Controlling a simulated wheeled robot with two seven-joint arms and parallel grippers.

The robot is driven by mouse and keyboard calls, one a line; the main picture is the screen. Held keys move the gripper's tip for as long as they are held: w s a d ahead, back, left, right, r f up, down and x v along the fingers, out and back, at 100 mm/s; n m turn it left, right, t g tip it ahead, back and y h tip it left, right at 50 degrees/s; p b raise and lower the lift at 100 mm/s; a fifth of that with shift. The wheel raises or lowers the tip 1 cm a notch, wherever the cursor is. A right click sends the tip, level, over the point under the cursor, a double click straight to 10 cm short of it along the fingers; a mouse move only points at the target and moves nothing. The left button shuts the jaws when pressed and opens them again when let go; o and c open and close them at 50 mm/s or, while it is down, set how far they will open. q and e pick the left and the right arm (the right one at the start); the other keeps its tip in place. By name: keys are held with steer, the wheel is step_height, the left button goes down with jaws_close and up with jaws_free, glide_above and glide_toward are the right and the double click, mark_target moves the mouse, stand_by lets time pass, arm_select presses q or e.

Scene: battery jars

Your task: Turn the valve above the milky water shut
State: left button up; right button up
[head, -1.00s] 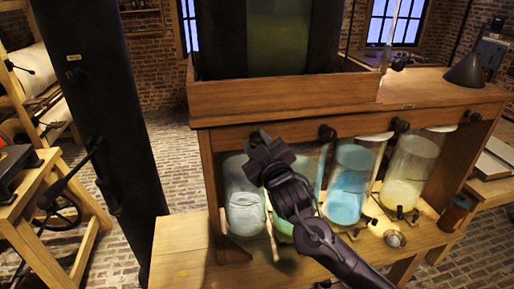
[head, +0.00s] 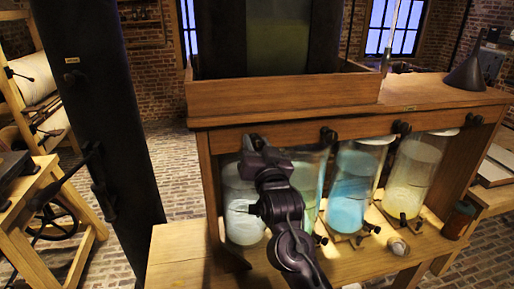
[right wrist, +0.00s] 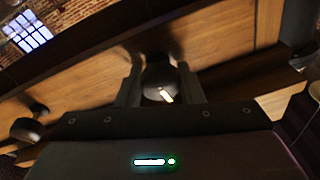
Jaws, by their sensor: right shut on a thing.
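A glass jar of cloudy whitish water (head: 243,212) stands leftmost in the row under the wooden bench. My right gripper (head: 256,145) is at the front rail above this jar and hides the valve there in the head view. In the right wrist view, the round dark valve knob (right wrist: 160,78) sits between the two fingers of my right gripper (right wrist: 158,88), which is shut on it. A pale mark shows on the knob. My left gripper is not in view.
Jars of greenish (head: 308,185), blue (head: 350,190) and pale yellow water (head: 415,172) stand to the right. Other dark valve knobs (head: 328,134) (head: 401,127) line the rail. A black column (head: 100,150) stands at left, and a small brown jar (head: 459,220) at right.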

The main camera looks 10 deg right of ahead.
mark_target(258, 148)
steer(key=shift+m, duration=1.1)
steer(key=shift+r+m, duration=0.1)
steer(key=shift+m, duration=0.2)
steer(key=o, duration=0.7)
steer(key=shift+s+f+b, duration=0.3)
steer(key=shift+s+b, duration=0.15)
steer(key=shift+b, duration=0.1)
steer(key=s, duration=0.2)
steer(key=s+b, duration=0.2)
steer(key=s, duration=0.1)
steer(key=shift+s+f, duration=0.3)
steer(key=shift+f, duration=0.1)
steer(key=shift+s, duration=0.6)
